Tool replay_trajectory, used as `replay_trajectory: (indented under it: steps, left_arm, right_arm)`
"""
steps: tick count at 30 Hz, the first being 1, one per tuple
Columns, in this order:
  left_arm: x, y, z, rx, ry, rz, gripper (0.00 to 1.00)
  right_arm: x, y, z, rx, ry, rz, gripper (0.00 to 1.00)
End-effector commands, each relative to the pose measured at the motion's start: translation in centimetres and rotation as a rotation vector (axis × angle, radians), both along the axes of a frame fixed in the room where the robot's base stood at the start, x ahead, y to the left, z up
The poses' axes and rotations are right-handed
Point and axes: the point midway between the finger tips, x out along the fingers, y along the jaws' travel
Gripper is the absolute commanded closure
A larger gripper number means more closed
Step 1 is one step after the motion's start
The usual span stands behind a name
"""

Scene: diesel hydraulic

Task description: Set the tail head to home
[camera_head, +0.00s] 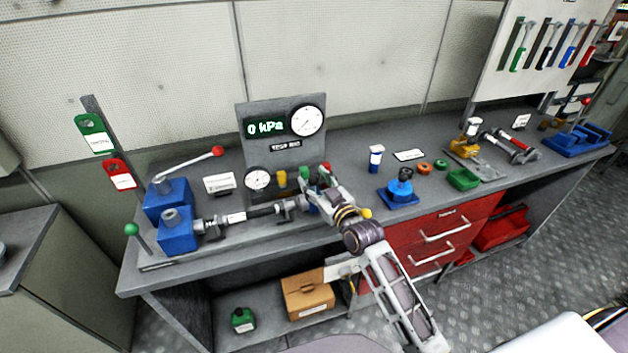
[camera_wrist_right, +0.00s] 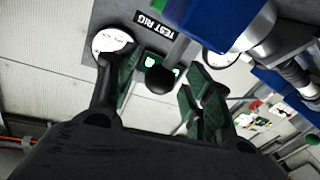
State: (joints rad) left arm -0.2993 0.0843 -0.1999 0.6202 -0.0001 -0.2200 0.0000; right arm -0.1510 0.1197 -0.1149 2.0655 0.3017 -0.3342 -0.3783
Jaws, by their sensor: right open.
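My right gripper (camera_head: 318,178) is above the bench at the right end of the test rig, in front of the gauge panel. In the right wrist view my right gripper (camera_wrist_right: 160,90) has its two green-padded fingers apart, with a black ball knob (camera_wrist_right: 160,78) on a grey stem showing between them. I cannot tell whether they touch the knob. Blue rig parts (camera_wrist_right: 285,90) lie at the right of that view. In the head view a bit of blue (camera_head: 312,209) shows under my gripper, possibly the tail head, mostly hidden. A blue block (camera_head: 178,232) holds the rod's left end. My left gripper is not seen.
The gauge panel (camera_head: 252,112) reads 0 kPa and stands close behind my gripper. A red-knobbed lever (camera_head: 190,160) and a green-knobbed lever (camera_head: 138,240) are at the left.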

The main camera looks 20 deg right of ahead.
Motion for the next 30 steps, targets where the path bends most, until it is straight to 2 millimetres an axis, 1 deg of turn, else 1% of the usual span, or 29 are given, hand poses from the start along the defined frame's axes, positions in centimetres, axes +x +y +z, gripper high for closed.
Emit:
replay_trajectory:
  steps: [6, 15, 17, 27, 30]
  left_arm:
    - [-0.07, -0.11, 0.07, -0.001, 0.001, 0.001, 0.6]
    - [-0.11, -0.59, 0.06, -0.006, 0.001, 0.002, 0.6]
    - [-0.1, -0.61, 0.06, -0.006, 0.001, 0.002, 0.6]
    - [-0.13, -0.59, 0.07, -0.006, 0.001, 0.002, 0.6]
    - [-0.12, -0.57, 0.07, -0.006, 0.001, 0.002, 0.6]
  right_arm:
    - [0.69, 0.18, 0.01, 0.0, 0.0, 0.0, 0.49]
    - [0.74, 0.19, 0.01, 0.0, 0.0, 0.0, 0.49]
    - [0.74, 0.19, 0.01, 0.0, 0.0, 0.0, 0.56]
    - [0.73, 0.18, 0.0, 0.0, 0.0, 0.0, 0.99]
    - [0.73, 0.18, 0.01, 0.0, 0.0, 0.0, 1.0]
